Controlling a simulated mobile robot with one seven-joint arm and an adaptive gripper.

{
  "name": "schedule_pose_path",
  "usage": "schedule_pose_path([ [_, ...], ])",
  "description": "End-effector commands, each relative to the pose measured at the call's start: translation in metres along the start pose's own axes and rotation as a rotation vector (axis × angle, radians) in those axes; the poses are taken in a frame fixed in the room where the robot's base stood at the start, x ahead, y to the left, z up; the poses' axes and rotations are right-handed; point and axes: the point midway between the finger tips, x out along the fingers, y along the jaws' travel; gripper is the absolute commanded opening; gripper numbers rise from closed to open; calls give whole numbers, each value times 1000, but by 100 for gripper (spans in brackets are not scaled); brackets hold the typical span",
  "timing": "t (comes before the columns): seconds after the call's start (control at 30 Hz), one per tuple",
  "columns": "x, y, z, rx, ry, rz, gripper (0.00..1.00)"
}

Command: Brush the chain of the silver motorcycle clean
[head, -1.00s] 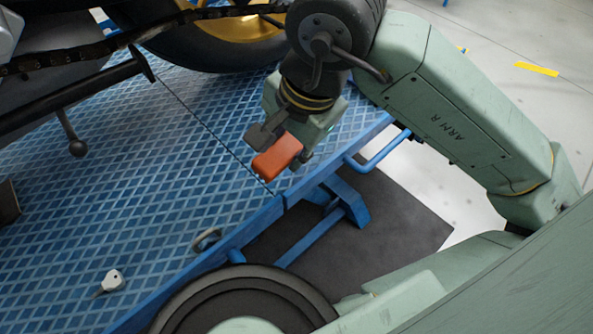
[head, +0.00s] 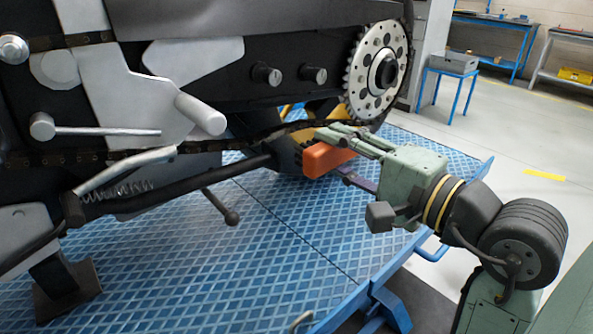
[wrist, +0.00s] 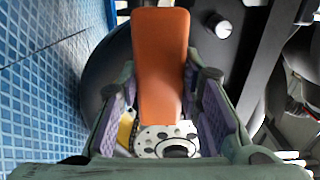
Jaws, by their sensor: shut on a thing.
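The motorcycle (head: 192,60), with silver and black parts, fills the left and middle of the head view. Its dark chain (head: 205,146) has a lower run toward the rear sprocket (head: 380,75), and an upper run shows at the top left. My gripper (head: 340,143) is shut on the orange brush (head: 325,159), just below the sprocket and beside the lower chain's rear end.
A black bar with a ball-ended lever (head: 222,207) juts below the chain. The blue patterned platform (head: 270,260) lies under the motorcycle. A blue stand with a grey box (head: 452,62) and workbenches are at the back right. Grey floor at right is open.

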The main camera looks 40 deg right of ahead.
Motion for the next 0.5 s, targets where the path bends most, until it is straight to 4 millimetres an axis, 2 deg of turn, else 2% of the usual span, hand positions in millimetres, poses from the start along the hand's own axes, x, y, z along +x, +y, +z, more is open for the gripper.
schedule_pose_path([
  [0.1, -4, -2, -8, 2, 19, -23, 0],
  [0.23, 1, -4, -9, 1, 22, -26, 0],
  [0.5, 30, -6, -9, 2, 19, -24, 0],
])
